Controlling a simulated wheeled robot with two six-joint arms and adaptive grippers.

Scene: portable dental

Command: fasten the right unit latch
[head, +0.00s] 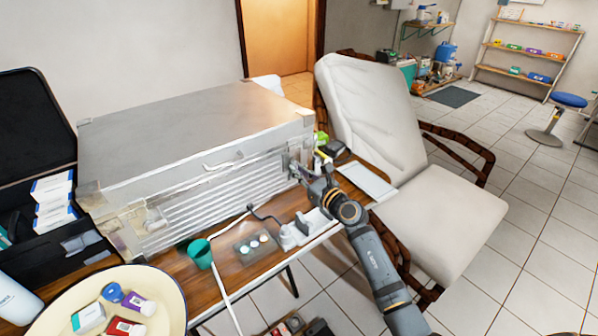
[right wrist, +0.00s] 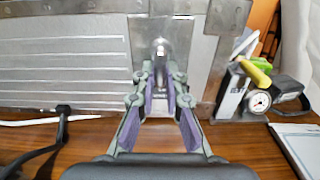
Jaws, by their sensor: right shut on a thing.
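The portable dental unit is a large silver metal case (head: 190,125) on the wooden table, its lid down. Its right latch (right wrist: 160,48) is a small shiny metal piece on a plate at the right end of the front face. My right gripper (head: 297,172) reaches the latch from the front. In the right wrist view, its purple-padded fingers (right wrist: 159,75) are on either side of the latch's lower part and shut on it. The fingers partly hide the latch. The left latch area (head: 153,220) shows at the front left. My left gripper is out of view.
A green cup (head: 200,254), a small tray (head: 254,246) and a white hose lie in front of the case. A pressure gauge (right wrist: 260,102) stands close right of my right gripper. A cream dental chair (head: 410,190) stands beyond the table's right end.

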